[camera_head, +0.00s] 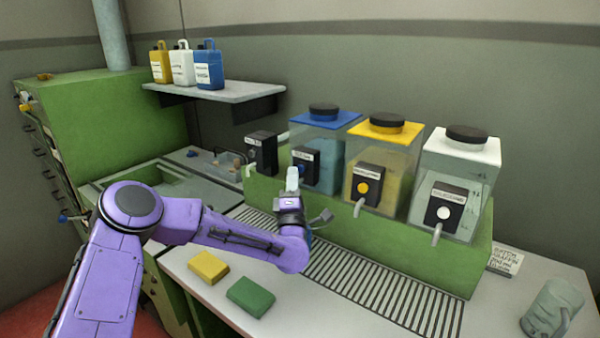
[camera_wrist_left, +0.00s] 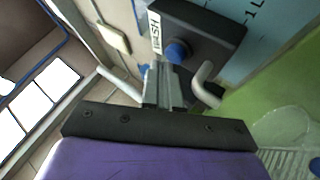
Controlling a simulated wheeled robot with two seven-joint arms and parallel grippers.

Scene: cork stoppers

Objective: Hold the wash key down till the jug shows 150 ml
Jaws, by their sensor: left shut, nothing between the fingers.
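The black key box (camera_head: 306,168) stands at the front of the blue-lidded tank. In the left wrist view, it carries a blue round button (camera_wrist_left: 178,51) and a partly readable label ending in "SH". My left gripper (camera_head: 292,172) is shut and empty in front of this box. Its fingertips (camera_wrist_left: 160,68) are close below the button in the wrist view; I cannot tell whether they touch it. A translucent round shape (camera_wrist_left: 282,128) shows low in the wrist view; any level is unreadable. My right gripper is out of view.
Yellow-lidded (camera_head: 385,150) and white-lidded tanks (camera_head: 462,175) stand to the right on a green base. A slatted drain (camera_head: 380,290) runs in front. Yellow (camera_head: 208,267) and green (camera_head: 250,297) blocks lie on the counter. A spout (camera_wrist_left: 207,85) curves beside my fingers.

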